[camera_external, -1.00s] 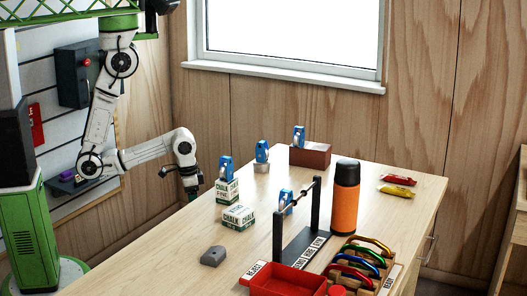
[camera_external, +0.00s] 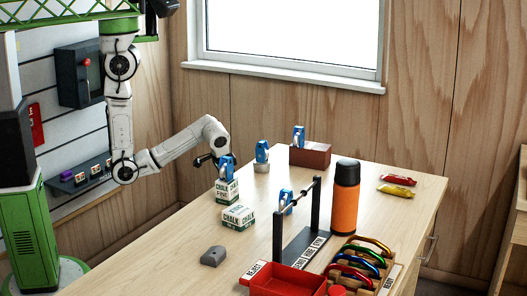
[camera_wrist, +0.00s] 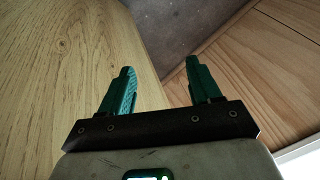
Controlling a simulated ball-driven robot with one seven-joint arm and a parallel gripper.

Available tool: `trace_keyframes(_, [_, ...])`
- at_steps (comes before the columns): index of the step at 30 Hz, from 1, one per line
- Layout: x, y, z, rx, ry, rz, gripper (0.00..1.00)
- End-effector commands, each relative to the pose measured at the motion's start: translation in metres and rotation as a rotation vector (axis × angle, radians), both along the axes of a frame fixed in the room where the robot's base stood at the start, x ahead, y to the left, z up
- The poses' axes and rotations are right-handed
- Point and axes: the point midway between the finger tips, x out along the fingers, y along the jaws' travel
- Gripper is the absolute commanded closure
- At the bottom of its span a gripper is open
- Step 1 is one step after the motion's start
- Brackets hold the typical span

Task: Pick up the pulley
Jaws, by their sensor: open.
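Several blue pulleys show in the external view. One pulley (camera_external: 226,169) stands on the stacked chalk boxes (camera_external: 228,191), one pulley (camera_external: 262,151) on a small pale block, and one pulley (camera_external: 299,137) on a brick-red box. Another pulley (camera_external: 286,201) is at the bar of the dark rack. My gripper (camera_wrist: 160,68) is open and empty in the wrist view, its teal fingers apart over the table edge. No pulley shows there. In the external view, my gripper is just left of the chalk-box pulley and partly hard to make out; contact cannot be told.
A second chalk box (camera_external: 238,217) and a grey lump (camera_external: 213,256) lie nearer the front. The dark rack (camera_external: 278,238), an orange bottle (camera_external: 345,198), a red tray (camera_external: 287,281) and several carabiners (camera_external: 362,262) crowd the right. The table's left front is clear.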

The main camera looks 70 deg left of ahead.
Motion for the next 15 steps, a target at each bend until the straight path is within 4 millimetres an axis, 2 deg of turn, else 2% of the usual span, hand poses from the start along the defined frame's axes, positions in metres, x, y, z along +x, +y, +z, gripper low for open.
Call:
trace_keyframes(1, [0.027, 0.015, 0.009, 0.033, -0.033, 0.044, 0.37])
trace_keyframes(6, [0.092, 0.062, 0.045, 0.124, -0.104, 0.213, 0.37])
trace_keyframes(10, [0.13, 0.087, 0.073, 0.152, -0.137, 0.34, 0.37])
trace_keyframes(15, [0.166, 0.104, 0.105, 0.146, -0.149, 0.493, 0.37])
